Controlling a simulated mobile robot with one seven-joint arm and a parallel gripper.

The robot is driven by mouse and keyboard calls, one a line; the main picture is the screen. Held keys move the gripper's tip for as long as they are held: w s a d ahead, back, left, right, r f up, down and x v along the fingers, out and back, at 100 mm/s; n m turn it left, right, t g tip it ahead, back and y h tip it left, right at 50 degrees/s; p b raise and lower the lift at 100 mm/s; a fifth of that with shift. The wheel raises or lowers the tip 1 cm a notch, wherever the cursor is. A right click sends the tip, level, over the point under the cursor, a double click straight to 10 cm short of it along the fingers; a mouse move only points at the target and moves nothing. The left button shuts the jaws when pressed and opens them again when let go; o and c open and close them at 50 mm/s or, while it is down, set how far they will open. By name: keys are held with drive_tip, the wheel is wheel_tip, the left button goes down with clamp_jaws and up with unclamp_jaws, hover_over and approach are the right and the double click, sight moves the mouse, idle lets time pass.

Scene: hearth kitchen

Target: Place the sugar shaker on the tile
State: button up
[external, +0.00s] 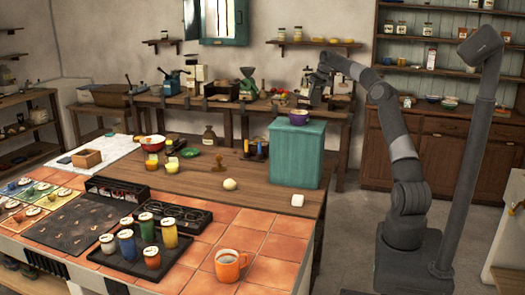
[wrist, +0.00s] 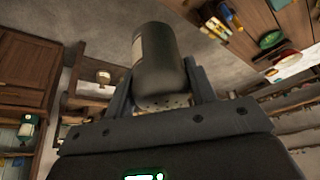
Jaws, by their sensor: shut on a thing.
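My gripper (wrist: 160,95) is shut on the sugar shaker (wrist: 158,58), a dark grey cylinder with a pale label at its side and a perforated end towards the gripper's palm. In the external view my gripper (external: 313,88) is raised above and behind the green cabinet, against the back bench. The shaker is too small and dark to make out there. Orange terracotta tiles (external: 262,272) cover the front counter, and several small coloured tiles (external: 22,186) lie at its left end with pale round things on them. I cannot tell which tile the task names.
The wooden top around the pale ball (external: 229,184) has free room.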

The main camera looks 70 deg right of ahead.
drive_tip(key=shift+r, duration=0.85)
drive_tip(key=w+a+r+n+y, duration=0.15)
drive_tip(key=w+a+n, duration=0.45)
drive_tip(key=a, duration=0.9)
drive_tip(key=w+a+r+n+y, duration=0.1)
drive_tip(key=w+a+n+y, duration=0.35)
drive_tip(key=a, duration=1.15)
drive_tip(key=s+a+f+n+g+y, duration=0.1)
drive_tip(key=s+a+n+g, duration=0.15)
drive_tip(key=a+n, duration=0.95)
drive_tip(key=s+a+f+n+g, duration=0.1)
drive_tip(key=s+a+n, duration=0.2)
drive_tip(key=a, duration=1.9)
wheel_tip(320, 180, down, 24)
drive_tip(key=shift+w+a+f, duration=0.65)
drive_tip(key=shift+a+f, duration=1.1)
drive_tip(key=shift+f, duration=0.2)
drive_tip(key=shift+w+a+f, duration=0.7)
drive_tip(key=shift+a+f, duration=1.05)
drive_tip(key=shift+f, duration=0.2)
drive_tip(key=shift+w+a+f, duration=0.65)
drive_tip(key=shift+a+f, duration=1.1)
drive_tip(key=shift+f, duration=0.2)
